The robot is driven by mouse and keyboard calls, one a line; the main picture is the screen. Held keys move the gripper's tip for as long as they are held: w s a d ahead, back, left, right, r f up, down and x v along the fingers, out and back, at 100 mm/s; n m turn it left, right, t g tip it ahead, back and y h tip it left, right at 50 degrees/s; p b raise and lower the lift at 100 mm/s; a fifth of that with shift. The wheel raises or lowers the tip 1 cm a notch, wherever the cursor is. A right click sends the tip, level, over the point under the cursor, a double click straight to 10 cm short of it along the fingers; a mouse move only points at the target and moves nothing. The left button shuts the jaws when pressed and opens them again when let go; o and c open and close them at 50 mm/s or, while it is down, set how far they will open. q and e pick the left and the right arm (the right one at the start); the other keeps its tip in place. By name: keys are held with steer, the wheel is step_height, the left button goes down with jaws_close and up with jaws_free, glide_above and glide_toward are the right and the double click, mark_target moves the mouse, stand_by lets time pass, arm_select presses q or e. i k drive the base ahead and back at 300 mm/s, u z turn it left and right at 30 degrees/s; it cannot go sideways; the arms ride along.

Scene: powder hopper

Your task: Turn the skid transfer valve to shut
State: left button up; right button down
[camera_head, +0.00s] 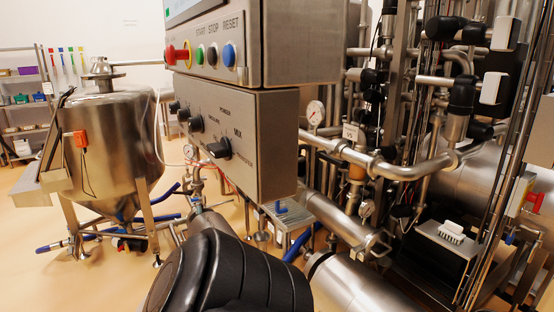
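The pipe skid (400,165) fills the right side of the head view, with steel pipes and several black valve bodies. Neither of my grippers shows. A black ribbed shape at the bottom middle hides part of the floor and the lower pipes.
A steel control box (240,140) with knobs hangs close in front, below a panel with start, stop and reset buttons (228,54). A steel hopper vessel (108,150) on legs stands at left. Blue-handled hoses or pipes (110,232) lie low there. Open floor (40,285) lies at lower left.

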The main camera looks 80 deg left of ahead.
mark_target(320, 154)
steer(key=u, duration=1.95)
steer(key=i, duration=0.15)
